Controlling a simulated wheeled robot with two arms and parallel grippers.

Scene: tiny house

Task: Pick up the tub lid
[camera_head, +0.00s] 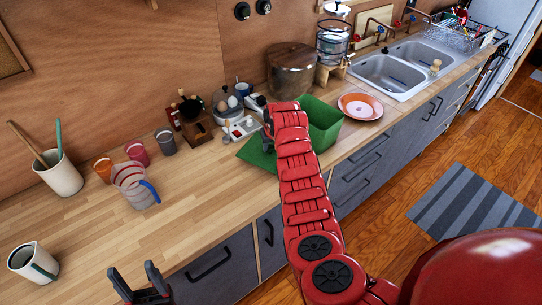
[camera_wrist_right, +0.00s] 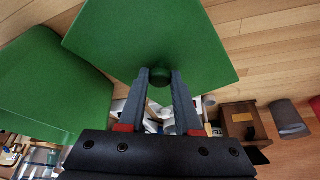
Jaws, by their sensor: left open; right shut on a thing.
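The green tub lid (camera_head: 256,157) is a flat square panel beside the green tub (camera_head: 326,122) on the counter. In the right wrist view the lid (camera_wrist_right: 150,35) has a round knob between the fingers of my right gripper (camera_wrist_right: 160,78), which is shut on it. In the head view my right gripper (camera_head: 267,128) is partly hidden by its red arm. The lid looks tilted, and I cannot tell whether it touches the counter. The tub also shows in the right wrist view (camera_wrist_right: 45,85). My left gripper (camera_head: 133,272) is open and empty at the front edge of the counter.
A measuring jug (camera_head: 133,187), small cups (camera_head: 137,153) and a utensil crock (camera_head: 58,172) stand to the left. A wooden box (camera_head: 196,124) and an egg holder (camera_head: 228,104) are behind the lid. An orange plate (camera_head: 360,106) lies right of the tub. The middle counter is clear.

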